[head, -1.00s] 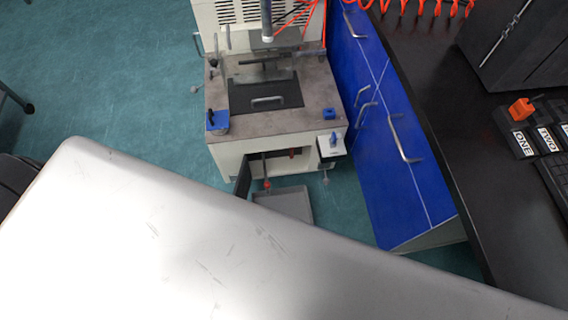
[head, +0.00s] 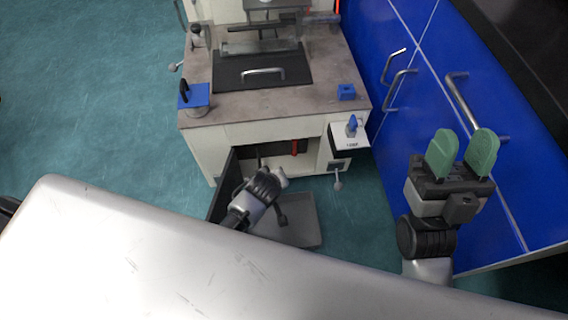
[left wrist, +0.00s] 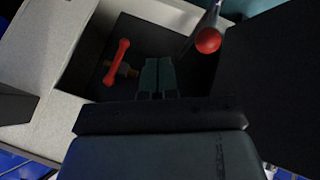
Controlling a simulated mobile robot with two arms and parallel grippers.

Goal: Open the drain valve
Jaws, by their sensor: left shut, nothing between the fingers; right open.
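The drain valve's red handle (left wrist: 117,62) sits on a brass-coloured fitting inside the machine's dark lower opening in the left wrist view. A small red part of it (head: 295,146) shows in the head view. My left gripper (left wrist: 158,68) is shut and empty, pointing into the opening, just right of the handle and apparently apart from it. In the head view my left gripper (head: 277,178) is in front of the opening, its fingertips hard to make out. My right gripper (head: 462,152), with green fingers, is open and empty before the blue cabinets.
A red ball knob on a metal rod (left wrist: 207,41) is right of my left fingers. A dark open door (head: 224,185) stands left of the opening. A grey tray (head: 306,218) lies below. Blue cabinets with handles (head: 463,100) stand at the right.

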